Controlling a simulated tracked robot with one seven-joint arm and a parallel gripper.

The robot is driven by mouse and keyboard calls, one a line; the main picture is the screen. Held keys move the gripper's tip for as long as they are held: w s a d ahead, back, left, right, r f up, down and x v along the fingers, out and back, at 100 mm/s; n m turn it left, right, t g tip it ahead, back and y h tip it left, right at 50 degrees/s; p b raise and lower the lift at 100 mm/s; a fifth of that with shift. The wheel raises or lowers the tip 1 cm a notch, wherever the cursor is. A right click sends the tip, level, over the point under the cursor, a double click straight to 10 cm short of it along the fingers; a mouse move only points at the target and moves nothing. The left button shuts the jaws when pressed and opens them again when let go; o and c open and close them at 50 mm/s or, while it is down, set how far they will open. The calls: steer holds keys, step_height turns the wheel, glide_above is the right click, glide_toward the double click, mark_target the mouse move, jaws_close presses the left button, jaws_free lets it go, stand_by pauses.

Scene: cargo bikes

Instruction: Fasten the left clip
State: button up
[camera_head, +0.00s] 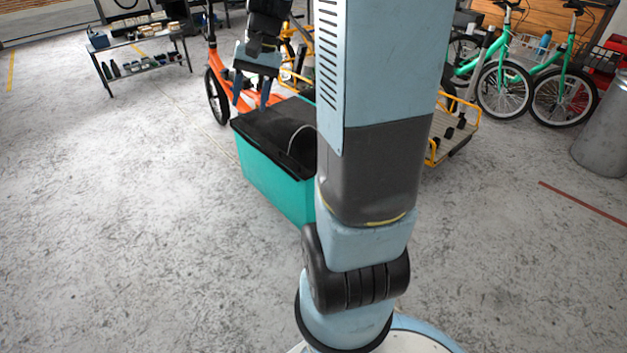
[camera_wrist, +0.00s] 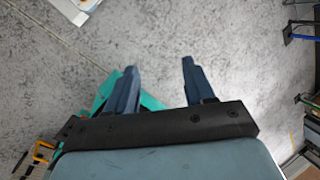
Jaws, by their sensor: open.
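A teal cargo box (camera_head: 275,184) with a black cover (camera_head: 262,127) sits on the orange cargo bike in the head view. A thin pale loop (camera_head: 294,136) stands up from the cover beside my arm. I cannot make out the left clip in either view. My gripper (camera_head: 251,94) points down above the box's far edge, its two fingers apart and nothing between them. In the wrist view, my gripper (camera_wrist: 158,70) shows both fingers spread over bare floor, with a teal part of the box (camera_wrist: 151,102) behind them. My arm hides the right part of the box.
A yellow-framed cargo bed (camera_head: 456,127) is to the right. Teal bikes (camera_head: 503,85) and a grey bin (camera_head: 604,135) are at the far right. A small table (camera_head: 142,40) is at the back left. The left floor is clear.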

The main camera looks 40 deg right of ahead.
steer(key=w+d+f+m+t+y, duration=0.2)
steer(key=w+d+f+m+y, duration=0.15)
steer(key=d+f, duration=0.5)
steer(key=w+d+f+m+t+y, duration=0.1)
steer(key=w+d+f+m+y, duration=0.4)
steer(key=f, duration=0.6)
steer(key=w+d+f+m+t+y, duration=0.2)
steer(key=d+f, duration=0.6)
steer(key=f, duration=0.1)
steer(key=s+d+f+m+t+h, duration=0.4)
steer(key=f+m+t, duration=0.2)
steer(key=f, duration=0.6)
steer(key=s+d+f+m+t+h, duration=0.45)
steer(key=f+m, duration=0.25)
steer(key=f, duration=0.4)
steer(key=s+d+f+m+t+h, duration=0.45)
steer(key=f+m+t, duration=0.2)
steer(key=f, duration=0.55)
steer(key=shift+y, duration=0.25)
steer(key=x, duration=1.3)
steer(key=shift+w+d+r, duration=0.1)
steer(key=shift+w+r, duration=0.05)
steer(key=shift+w, duration=0.1)
steer(key=shift+c, duration=0.3)
